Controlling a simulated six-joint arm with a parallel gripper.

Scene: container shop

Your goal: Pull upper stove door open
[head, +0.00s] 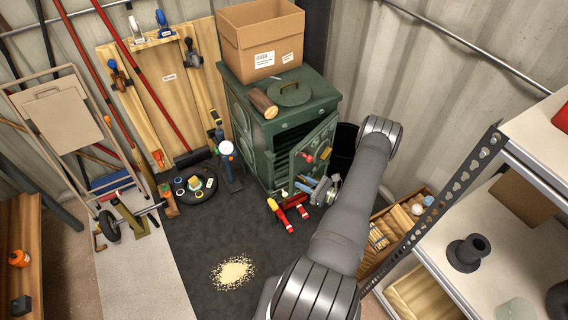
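The green stove (255,140) stands against the back wall, with its front facing the lower right. Its upper door (325,138) stands out from the front at an angle, and a dark opening (284,153) shows to its left. Red knobs show at the door, one of them (308,158) low on its face. My gripper (308,186) is just below the door, close to the lower knob. It looks apart from the knob, but contact cannot be judged. Its fingers are too small and partly hidden to tell their opening. My arm hides the area to the right.
A cardboard box (258,45), a log (263,103) and a round lid (289,93) sit on the stove. Red-handled tools (284,215) lie on the dark mat below my gripper. A wooden crate (420,195) and metal shelves (470,150) stand right. The mat's middle holds spilled grains (233,272).

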